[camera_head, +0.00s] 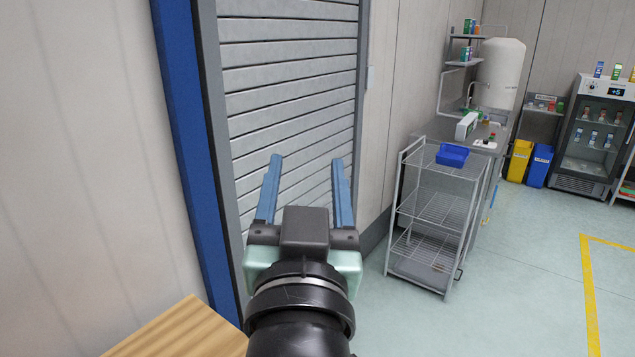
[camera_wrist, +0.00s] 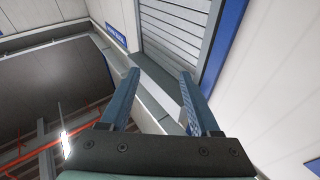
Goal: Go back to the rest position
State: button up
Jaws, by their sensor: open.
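My gripper (camera_head: 305,165) is raised in the middle of the head view, with its two blue fingers spread apart and nothing between them. In the head view it stands in front of the grey roller shutter (camera_head: 290,75). The fingers of my gripper (camera_wrist: 158,80) also show open and empty in the wrist view. Beyond them there are the shutter (camera_wrist: 172,25), a white wall and the dark ceiling area. No orange tote is in view.
A wooden surface (camera_head: 185,332) is at the lower left. A wire rack cart (camera_head: 432,215) with a blue bin (camera_head: 452,155) stands to the right. Yellow and blue bins and a glass-door fridge (camera_head: 590,135) are farther back. Open floor lies at the lower right.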

jog(key=s+r+t, duration=0.3)
jog(key=s+r, duration=0.2)
jog(key=r, duration=0.3)
jog(key=s+d+r+n+t, duration=0.1)
jog(key=s+r+t, duration=0.2)
jog(key=s+r, duration=0.2)
notch_tip(320, 180, up, 3)
jog(key=shift+r+t+b, duration=0.15)
jog(key=shift+t+b, duration=0.15)
jog(key=shift+t, duration=0.1)
